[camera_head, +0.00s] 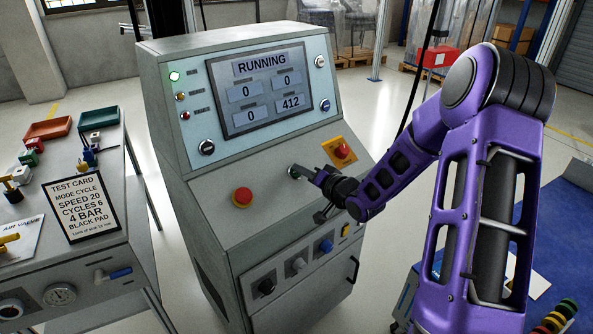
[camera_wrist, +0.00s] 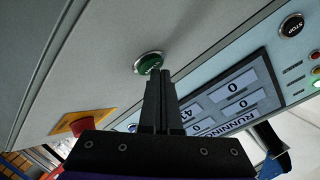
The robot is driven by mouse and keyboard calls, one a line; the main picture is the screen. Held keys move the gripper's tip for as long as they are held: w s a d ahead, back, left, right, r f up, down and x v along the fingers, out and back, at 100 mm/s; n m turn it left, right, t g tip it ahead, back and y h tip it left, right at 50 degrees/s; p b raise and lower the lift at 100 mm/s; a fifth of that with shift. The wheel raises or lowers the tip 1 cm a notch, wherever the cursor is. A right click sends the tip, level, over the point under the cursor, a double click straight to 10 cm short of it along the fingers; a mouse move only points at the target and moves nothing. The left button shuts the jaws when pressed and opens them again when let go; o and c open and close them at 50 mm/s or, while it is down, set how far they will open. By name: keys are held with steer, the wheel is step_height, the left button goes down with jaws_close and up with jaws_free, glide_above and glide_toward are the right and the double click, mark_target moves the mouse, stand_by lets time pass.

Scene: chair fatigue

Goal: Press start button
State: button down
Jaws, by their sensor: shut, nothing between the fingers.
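The start button appears to be the round green button (camera_wrist: 150,63) in a metal ring on the grey sloping panel, seen in the wrist view. My gripper (camera_wrist: 158,78) is shut and empty, with its fingertips at the near edge of the button. They look to be touching it or very close. In the head view my gripper (camera_head: 302,173) reaches the sloping panel from the right and covers most of the button. The console screen (camera_head: 270,88) reads RUNNING, with 412 at lower right and zeros in the other fields. A green lamp (camera_head: 174,76) glows.
A red mushroom button on a yellow plate (camera_head: 341,150) sits just beyond my gripper. A side bench with a test card (camera_head: 83,208) stands at left.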

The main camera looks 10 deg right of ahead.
steer(key=shift+s+d+r+p, duration=0.2)
steer(key=shift+s+r+p, duration=0.15)
steer(key=shift+r, duration=0.15)
steer(key=shift+r, duration=0.1)
steer(key=r+p, duration=0.1)
steer(key=s+d+r+p, duration=0.1)
steer(key=s+r+p, duration=0.1)
steer(key=r+p, duration=0.1)
steer(key=shift+s+d, duration=0.1)
steer(key=shift+d, duration=0.05)
stand_by(0.8)
